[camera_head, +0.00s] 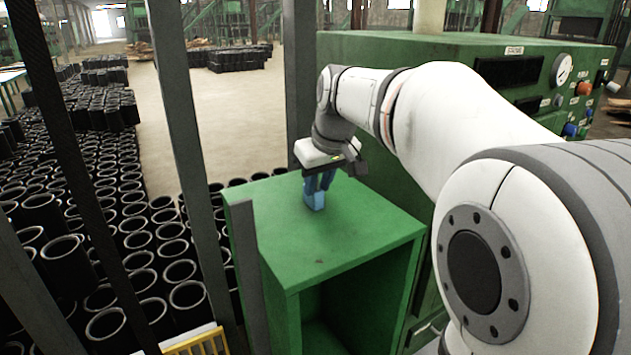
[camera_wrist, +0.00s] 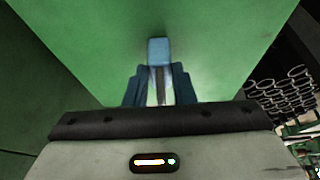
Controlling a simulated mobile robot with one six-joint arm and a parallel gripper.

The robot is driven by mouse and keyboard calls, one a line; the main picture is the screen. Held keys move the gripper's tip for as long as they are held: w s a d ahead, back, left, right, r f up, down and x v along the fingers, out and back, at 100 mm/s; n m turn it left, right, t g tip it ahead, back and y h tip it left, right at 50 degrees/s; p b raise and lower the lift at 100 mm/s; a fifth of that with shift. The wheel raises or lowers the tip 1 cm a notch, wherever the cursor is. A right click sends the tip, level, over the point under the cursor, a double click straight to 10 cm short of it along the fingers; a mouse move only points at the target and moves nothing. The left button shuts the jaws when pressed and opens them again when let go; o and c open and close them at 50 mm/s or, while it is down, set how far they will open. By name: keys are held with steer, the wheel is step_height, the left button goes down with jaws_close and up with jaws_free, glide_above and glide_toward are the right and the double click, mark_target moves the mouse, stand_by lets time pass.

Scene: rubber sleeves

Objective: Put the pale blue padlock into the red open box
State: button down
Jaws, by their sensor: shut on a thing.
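The pale blue padlock (camera_head: 314,201) is at the top of the green cabinet (camera_head: 345,235), in the middle of the head view. My gripper (camera_head: 319,184) points down from above and is shut on it. In the wrist view the padlock (camera_wrist: 158,50) shows at the tips of the blue fingers of my gripper (camera_wrist: 159,72), over the green surface. Whether the padlock touches the cabinet top or hangs just above it, I cannot tell. The fingers hide part of it. No red open box shows in either view.
The cabinet top is otherwise bare, and its front is open. A larger green machine (camera_head: 480,48) with knobs and a gauge stands behind to the right. Many black sleeves (camera_head: 150,235) cover the floor at left, behind grey posts. A yellow slatted crate (camera_head: 200,346) shows at bottom left.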

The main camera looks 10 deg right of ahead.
steer(key=shift+f, duration=0.1)
steer(key=c, duration=1.2)
jaws_free()
